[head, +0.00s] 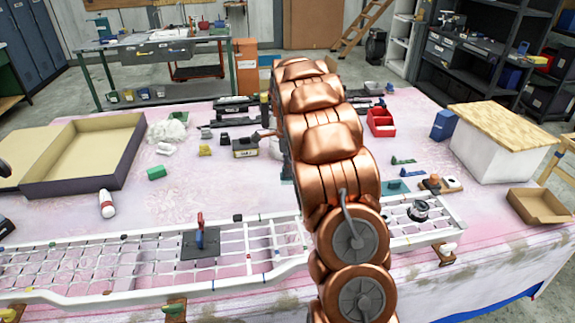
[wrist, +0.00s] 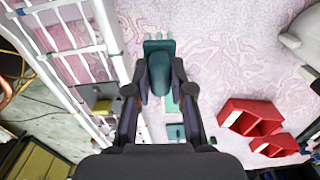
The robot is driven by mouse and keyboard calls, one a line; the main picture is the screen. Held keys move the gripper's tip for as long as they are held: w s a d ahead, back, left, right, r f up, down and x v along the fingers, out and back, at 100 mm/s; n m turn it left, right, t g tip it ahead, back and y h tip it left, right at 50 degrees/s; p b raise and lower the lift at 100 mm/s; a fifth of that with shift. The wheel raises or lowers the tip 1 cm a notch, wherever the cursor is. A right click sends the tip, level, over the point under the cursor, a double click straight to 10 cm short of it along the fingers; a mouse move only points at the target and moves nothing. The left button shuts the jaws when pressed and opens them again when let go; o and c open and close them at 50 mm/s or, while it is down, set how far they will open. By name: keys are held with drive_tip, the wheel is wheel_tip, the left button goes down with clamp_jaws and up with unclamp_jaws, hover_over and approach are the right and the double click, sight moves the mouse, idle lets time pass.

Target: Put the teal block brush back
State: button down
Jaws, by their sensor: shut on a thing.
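The teal block brush (wrist: 160,72) is between the fingers of my gripper (wrist: 158,84) in the wrist view, with its wider teal end beyond the fingertips. My gripper is shut on it, over the pink patterned cloth. I cannot tell whether the brush touches the table. In the head view my copper arm hides the gripper and most of the brush.
The white grille (head: 150,262) lies along the table's front, left of the gripper in the wrist view. A red bin (head: 381,122) stands behind right of my arm. A white box with a wooden lid (head: 505,130) and a cardboard tray (head: 538,205) are at the right.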

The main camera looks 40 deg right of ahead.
drive_tip(key=shift+f+b, duration=2.3)
drive_tip(key=shift+f, duration=3.7)
drive_tip(key=shift+f, duration=0.3)
drive_tip(key=c, duration=0.9)
unclamp_jaws()
drive_tip(key=shift+c, duration=0.2)
wheel_tip(320, 180, up, 11)
drive_tip(key=shift+f, duration=0.1)
drive_tip(key=shift+r, duration=0.65)
